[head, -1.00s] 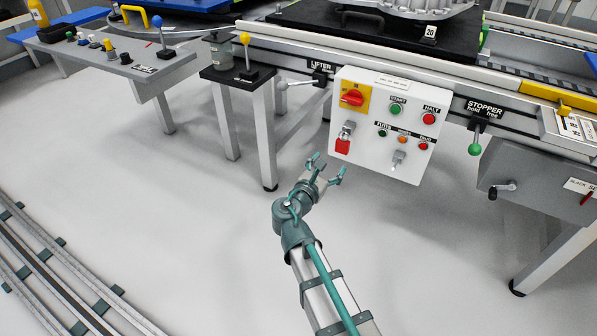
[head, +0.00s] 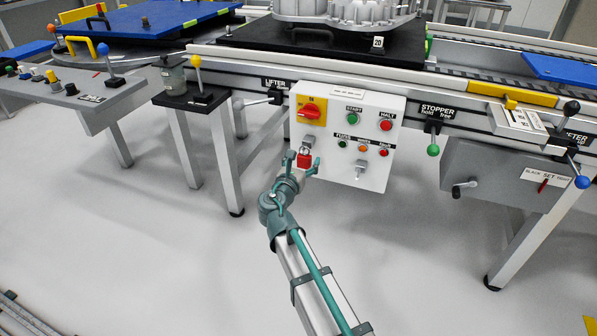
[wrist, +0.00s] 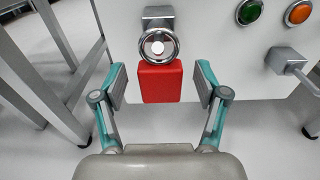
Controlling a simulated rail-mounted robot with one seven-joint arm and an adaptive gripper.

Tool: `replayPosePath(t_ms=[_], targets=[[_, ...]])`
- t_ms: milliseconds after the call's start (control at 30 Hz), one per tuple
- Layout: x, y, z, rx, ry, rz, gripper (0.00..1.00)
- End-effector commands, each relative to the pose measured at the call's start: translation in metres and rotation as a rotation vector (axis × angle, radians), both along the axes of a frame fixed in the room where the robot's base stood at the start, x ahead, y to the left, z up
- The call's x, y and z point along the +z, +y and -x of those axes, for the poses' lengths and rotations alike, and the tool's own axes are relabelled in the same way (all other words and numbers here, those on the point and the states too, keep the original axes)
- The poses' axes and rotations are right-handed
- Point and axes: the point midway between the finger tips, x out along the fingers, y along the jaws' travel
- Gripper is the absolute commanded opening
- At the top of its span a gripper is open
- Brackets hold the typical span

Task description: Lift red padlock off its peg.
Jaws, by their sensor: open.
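The red padlock (head: 304,161) hangs on the front of the white control box (head: 375,110), below the red rotary switch. In the wrist view the red padlock (wrist: 160,82) hangs from a metal shackle ring around a round peg (wrist: 158,47) with a pale end, under a grey bracket. My gripper (head: 302,160) is open in front of the box. In the wrist view my gripper (wrist: 161,84) has one pad on each side of the padlock body, with a visible gap on both sides. Whether the pads reach the padlock's depth is unclear.
The red rotary switch (head: 312,109) on its yellow plate is just above the padlock. Green, orange and red buttons and a grey switch (head: 360,170) are to the right. Table legs (wrist: 50,75) stand at left. The floor below is clear.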

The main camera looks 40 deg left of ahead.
Motion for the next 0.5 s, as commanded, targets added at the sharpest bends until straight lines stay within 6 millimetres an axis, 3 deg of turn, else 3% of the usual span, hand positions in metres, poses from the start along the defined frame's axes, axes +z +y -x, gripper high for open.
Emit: replayPosePath(t_ms=[433, 500], targets=[[0.0001, 0.0029, -0.0101, 0.0, 0.0, 0.0, 0.73], [0.0001, 0.0029, -0.0101, 0.0, 0.0, 0.0, 0.65]])
